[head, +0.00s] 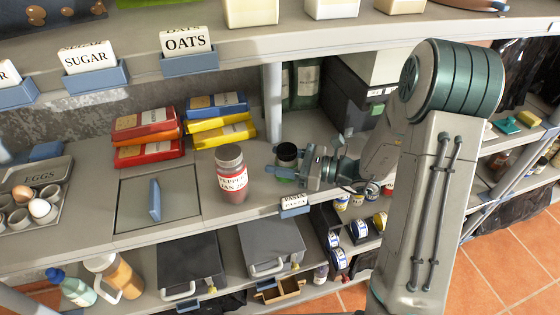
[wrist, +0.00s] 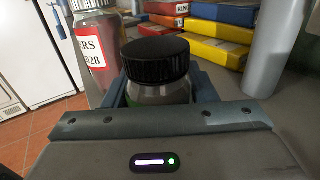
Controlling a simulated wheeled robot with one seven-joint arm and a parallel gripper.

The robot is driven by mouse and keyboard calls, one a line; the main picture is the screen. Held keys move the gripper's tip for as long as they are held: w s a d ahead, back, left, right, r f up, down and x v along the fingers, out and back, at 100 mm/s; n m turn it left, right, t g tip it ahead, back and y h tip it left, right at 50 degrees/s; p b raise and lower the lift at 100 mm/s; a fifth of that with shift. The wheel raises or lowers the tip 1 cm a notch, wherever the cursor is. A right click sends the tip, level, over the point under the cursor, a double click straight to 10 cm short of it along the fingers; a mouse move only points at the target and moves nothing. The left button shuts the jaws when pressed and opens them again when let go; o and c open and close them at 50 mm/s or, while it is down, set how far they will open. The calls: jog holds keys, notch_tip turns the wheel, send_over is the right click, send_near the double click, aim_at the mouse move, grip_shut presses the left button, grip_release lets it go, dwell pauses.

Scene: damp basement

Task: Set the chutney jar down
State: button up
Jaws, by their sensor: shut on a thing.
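The chutney jar (head: 287,152), a small jar with a black ribbed lid, stands upright in my gripper (head: 288,171) at the middle shelf. In the wrist view the jar (wrist: 157,62) sits between the two blue fingers, lid facing up. My gripper is shut on it. A bit of green shows low on its side, but its label text is hidden. I cannot tell whether its base touches the shelf (head: 265,190).
A red jar (head: 231,176) with a grey lid and pepper label stands close left of my gripper. Stacked coloured packets (head: 147,136) lie behind it. A shelf post (head: 272,105) rises behind my gripper. A PASTA tag (head: 293,203) marks the front edge. Bare shelf lies between the red jar and my gripper.

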jog(key=shift+f, duration=0.15)
jog(key=shift+f, duration=0.2)
jog(key=o, duration=1.2)
jog(key=shift+r, duration=0.1)
